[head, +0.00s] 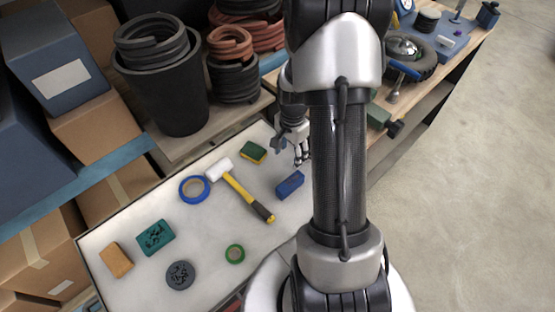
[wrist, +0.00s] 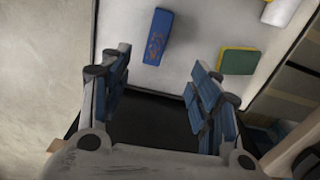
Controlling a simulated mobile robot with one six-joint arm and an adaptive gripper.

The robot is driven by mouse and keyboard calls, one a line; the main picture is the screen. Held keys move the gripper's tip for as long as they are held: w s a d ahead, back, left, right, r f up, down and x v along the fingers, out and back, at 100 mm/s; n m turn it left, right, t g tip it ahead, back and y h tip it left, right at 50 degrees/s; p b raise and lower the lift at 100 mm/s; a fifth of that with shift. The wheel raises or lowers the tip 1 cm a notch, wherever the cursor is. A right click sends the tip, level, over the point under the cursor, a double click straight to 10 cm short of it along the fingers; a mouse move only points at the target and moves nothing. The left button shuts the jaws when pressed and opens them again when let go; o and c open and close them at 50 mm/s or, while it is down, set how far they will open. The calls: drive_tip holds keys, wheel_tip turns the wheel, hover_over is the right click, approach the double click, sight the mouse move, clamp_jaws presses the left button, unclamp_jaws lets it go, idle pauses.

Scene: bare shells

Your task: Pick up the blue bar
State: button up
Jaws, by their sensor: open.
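The blue bar (head: 290,184) lies on the white tabletop (head: 212,262) in the head view, just left of my arm. It has some orange-brown marking on its face. In the wrist view the blue bar (wrist: 157,37) lies past the fingertips, between their two lines and a little toward the top. My gripper (head: 292,150) is above the table's right part, up from the bar in the head view. In the wrist view my gripper (wrist: 159,72) is open and empty, with the fingers wide apart. It does not touch the bar.
A green and yellow sponge (head: 253,152) and a mallet (head: 240,190) lie close to the bar. A blue tape ring (head: 194,189), a green tape ring (head: 235,254), a teal block (head: 155,237), a grey disc (head: 180,275) and a tan block (head: 116,260) lie farther left. A black bucket (head: 165,95) stands behind.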

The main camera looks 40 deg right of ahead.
drive_tip(key=b, duration=0.4)
hover_over(290, 182)
drive_tip(key=shift+m, duration=0.3)
drive_tip(key=f, duration=1.2)
drive_tip(key=shift+s+a+f, duration=0.1)
drive_tip(key=shift+a+f, duration=0.1)
drive_tip(key=shift+f, duration=0.05)
drive_tip(key=f, duration=0.2)
drive_tip(key=f+b, duration=0.1)
drive_tip(key=f, duration=0.1)
drive_tip(key=f+b, duration=0.1)
drive_tip(key=f, duration=0.1)
drive_tip(key=shift+d+f, duration=0.2)
drive_tip(key=shift+d, duration=0.1)
drive_tip(key=shift+r, duration=0.1)
drive_tip(key=shift+c, duration=0.4)
clamp_jaws()
